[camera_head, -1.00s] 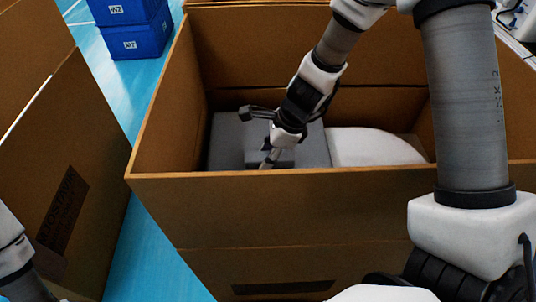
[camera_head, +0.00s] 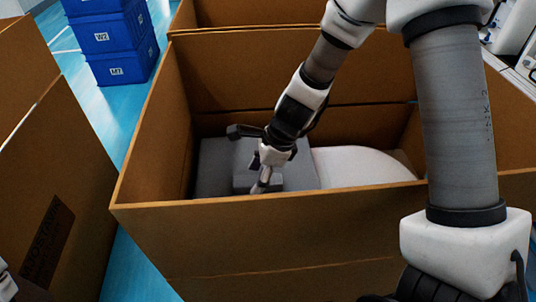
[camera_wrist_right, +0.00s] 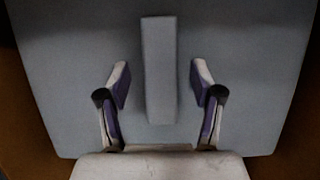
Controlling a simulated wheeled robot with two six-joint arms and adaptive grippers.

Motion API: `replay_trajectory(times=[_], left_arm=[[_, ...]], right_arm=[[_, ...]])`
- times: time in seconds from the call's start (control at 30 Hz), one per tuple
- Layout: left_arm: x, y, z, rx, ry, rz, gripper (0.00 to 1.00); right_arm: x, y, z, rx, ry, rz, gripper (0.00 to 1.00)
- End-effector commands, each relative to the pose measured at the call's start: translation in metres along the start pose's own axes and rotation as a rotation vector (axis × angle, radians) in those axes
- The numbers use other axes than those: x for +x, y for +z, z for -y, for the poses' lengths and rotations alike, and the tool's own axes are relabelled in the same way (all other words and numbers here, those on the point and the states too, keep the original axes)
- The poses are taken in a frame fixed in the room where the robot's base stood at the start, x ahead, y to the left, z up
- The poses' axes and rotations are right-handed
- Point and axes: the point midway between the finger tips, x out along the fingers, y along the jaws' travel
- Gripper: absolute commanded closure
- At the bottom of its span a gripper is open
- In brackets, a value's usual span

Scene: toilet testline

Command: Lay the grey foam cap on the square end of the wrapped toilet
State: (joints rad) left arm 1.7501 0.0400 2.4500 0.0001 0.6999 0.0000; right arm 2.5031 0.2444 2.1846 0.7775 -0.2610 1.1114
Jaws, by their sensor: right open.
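The grey foam cap (camera_head: 216,165) lies inside the large cardboard box, at the left end of the white wrapped toilet (camera_head: 362,164). The toilet's square end is not visible; the cap and box wall hide that area. My right gripper (camera_head: 262,184) reaches down over the cap. In the right wrist view the cap (camera_wrist_right: 75,75) is a broad flat grey slab with a raised bar (camera_wrist_right: 159,45). The fingers of my right gripper (camera_wrist_right: 161,82) are open, one on each side of the bar, with gaps to it.
The cardboard box (camera_head: 230,230) has high walls around the cap and toilet. Another cardboard box (camera_head: 50,170) stands to the left, with a strip of blue floor between. Blue crates (camera_head: 115,50) are stacked at the back left.

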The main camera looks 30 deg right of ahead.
Motion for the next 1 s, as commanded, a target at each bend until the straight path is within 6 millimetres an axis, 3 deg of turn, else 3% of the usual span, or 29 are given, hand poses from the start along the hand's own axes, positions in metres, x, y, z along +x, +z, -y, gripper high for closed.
replay_trajectory(times=[0.5, 0.8, 0.9, 1.0], left_arm=[[0.000, 0.000, 0.000, 0.000, 0.000, 0.000, 0.68], [-0.001, 0.000, 0.000, 0.000, 0.000, 0.000, 0.68], [-0.013, 0.000, 0.000, 0.000, 0.000, 0.000, 0.68], [-0.046, 0.000, 0.000, 0.000, 0.000, 0.000, 0.68]], right_arm=[[-0.092, 0.001, 0.001, -0.001, -0.005, 0.005, 0.34], [-0.105, 0.000, 0.000, 0.000, -0.003, -0.002, 0.34], [-0.117, 0.005, 0.000, 0.000, -0.003, -0.001, 0.34], [-0.147, 0.018, 0.000, 0.000, -0.004, -0.001, 0.34]])
